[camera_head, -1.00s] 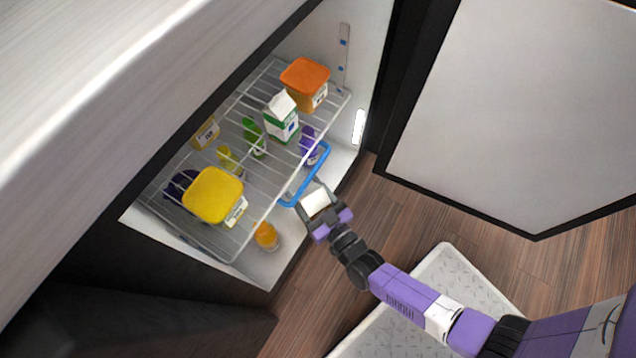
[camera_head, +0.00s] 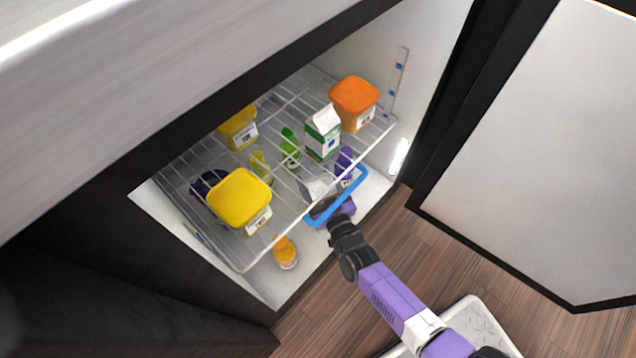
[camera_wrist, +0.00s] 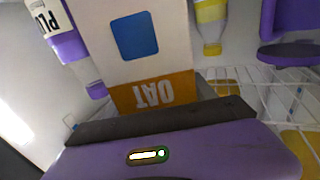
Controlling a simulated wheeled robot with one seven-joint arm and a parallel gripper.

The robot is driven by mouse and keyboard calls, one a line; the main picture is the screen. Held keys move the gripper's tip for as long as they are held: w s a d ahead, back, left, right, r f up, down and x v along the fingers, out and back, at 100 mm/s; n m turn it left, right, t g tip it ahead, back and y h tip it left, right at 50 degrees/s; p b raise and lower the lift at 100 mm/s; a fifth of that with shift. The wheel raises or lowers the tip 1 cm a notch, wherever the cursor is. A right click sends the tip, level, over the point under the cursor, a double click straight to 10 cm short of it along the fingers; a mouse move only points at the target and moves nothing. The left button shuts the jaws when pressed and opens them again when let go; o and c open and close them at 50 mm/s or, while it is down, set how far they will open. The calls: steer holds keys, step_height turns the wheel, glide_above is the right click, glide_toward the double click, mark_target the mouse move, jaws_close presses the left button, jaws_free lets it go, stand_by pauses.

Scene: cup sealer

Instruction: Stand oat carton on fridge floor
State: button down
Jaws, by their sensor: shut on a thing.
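The oat carton (camera_wrist: 145,45) is white with a blue square and an orange band reading OAT, which appears upside down in the wrist view. My gripper (camera_head: 322,203) is shut on it. In the head view the carton's white top (camera_head: 316,187) shows through the wires, under the front of the fridge shelf (camera_head: 217,252). The gripper's purple body is at the fridge opening, above the fridge floor (camera_head: 268,285). The carton's base is hidden, so I cannot tell whether it touches the floor.
A purple bottle (camera_head: 344,160) stands close to the carton, with green (camera_head: 290,150) and yellow (camera_head: 259,167) bottles further left. Tubs and a green-white carton (camera_head: 322,134) are on the shelf.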

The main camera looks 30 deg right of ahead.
steer(key=shift+f+b, duration=0.55)
steer(key=shift+f, duration=0.6)
steer(key=shift+c, duration=1.6)
jaws_free()
steer(key=shift+f, duration=0.2)
